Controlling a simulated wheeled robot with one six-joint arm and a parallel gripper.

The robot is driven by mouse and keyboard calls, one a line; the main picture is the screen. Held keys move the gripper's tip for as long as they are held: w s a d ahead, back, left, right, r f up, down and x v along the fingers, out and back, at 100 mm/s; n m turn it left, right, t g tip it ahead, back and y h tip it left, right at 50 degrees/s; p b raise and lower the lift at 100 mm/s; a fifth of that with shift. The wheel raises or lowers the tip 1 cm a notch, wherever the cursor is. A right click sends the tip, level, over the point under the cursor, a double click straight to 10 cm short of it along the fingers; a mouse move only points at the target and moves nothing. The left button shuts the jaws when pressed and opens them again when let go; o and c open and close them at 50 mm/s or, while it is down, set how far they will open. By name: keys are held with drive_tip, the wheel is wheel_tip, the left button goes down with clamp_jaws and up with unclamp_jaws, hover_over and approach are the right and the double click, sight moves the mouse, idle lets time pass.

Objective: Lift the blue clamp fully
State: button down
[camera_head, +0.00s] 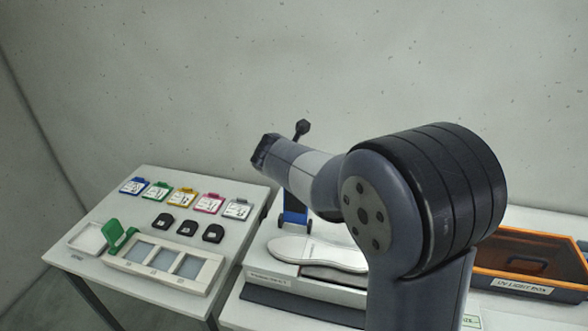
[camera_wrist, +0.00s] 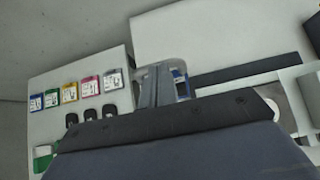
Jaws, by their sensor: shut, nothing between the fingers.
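The blue clamp (camera_head: 294,216) stands at the back of the white shoe-sole fixture in the head view, just below and behind my wrist. My arm hides much of it. A dark stem with a knob (camera_head: 302,128) rises behind my wrist; I cannot tell for certain that it belongs to the clamp. In the wrist view, my gripper (camera_wrist: 158,72) has its grey fingers together with nothing between them. A blue part of the clamp (camera_wrist: 180,76) shows just right of the fingers, partly hidden by them. Whether they touch is not clear.
A white fixture holds a pale shoe sole (camera_head: 300,250) below my arm. A left table (camera_head: 240,190) carries several coloured tagged cards, black pieces and a framed tray (camera_head: 135,272) with a green clip. Space above is clear.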

drive_tip(key=shift+w+d+g+p, duration=0.2)
drive_tip(key=shift+w+d+g, duration=0.05)
drive_tip(key=shift+w, duration=0.35)
drive_tip(key=shift+w+d+g+p, duration=0.2)
drive_tip(key=shift+w+g, duration=0.05)
drive_tip(key=shift+w, duration=0.35)
drive_tip(key=shift+w+d+r, duration=0.1)
drive_tip(key=shift+w+d, duration=0.05)
drive_tip(key=shift+w, duration=0.2)
drive_tip(key=shift+w+d, duration=0.1)
drive_tip(key=shift+w, duration=0.05)
